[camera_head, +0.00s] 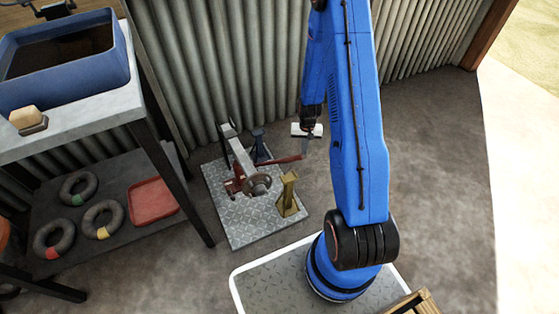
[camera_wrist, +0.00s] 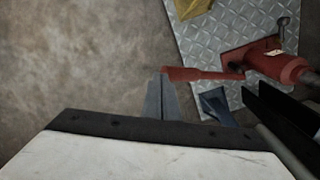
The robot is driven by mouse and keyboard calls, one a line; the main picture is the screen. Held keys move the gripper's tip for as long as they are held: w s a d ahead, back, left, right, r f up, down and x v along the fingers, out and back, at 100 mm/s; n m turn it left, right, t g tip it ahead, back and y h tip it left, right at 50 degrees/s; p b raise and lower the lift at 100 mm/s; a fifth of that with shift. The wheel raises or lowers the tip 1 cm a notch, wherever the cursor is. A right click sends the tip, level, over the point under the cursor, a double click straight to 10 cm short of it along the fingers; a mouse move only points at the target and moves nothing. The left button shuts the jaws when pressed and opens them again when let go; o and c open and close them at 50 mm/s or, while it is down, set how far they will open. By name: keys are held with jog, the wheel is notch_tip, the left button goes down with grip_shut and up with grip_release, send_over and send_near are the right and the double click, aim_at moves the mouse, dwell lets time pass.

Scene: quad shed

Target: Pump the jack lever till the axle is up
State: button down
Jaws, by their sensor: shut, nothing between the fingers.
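The red jack (camera_head: 236,186) stands on a checker plate (camera_head: 240,228) under a grey axle beam (camera_head: 240,155) with a round hub at its near end. Its red lever (camera_head: 286,160) sticks out to the right, nearly level. The wrist view shows the jack body (camera_wrist: 292,70) at right and the lever (camera_wrist: 205,74) reaching left. My gripper (camera_head: 305,150) is shut and empty, pointing down by the lever's free end. In the wrist view its fingertips (camera_wrist: 162,78) overlap that end; I cannot tell whether they touch. A gap between axle and jack cannot be made out.
A yellow stand (camera_head: 288,194) is near the plate's right edge, and a blue stand (camera_head: 260,143) is behind the lever. A corrugated wall (camera_head: 200,60) rises behind. A shelf bench (camera_head: 90,125) is at left. Floor (camera_head: 430,150) to the right is clear.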

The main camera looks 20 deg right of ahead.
jog(key=shift+f, duration=0.15)
dwell(0.4)
notch_tip(320, 180, down, 8)
jog(key=shift+f, duration=0.15)
dwell(1.0)
jog(key=shift+r, duration=4.3)
notch_tip(320, 180, down, 9)
jog(key=shift+r, duration=4.5)
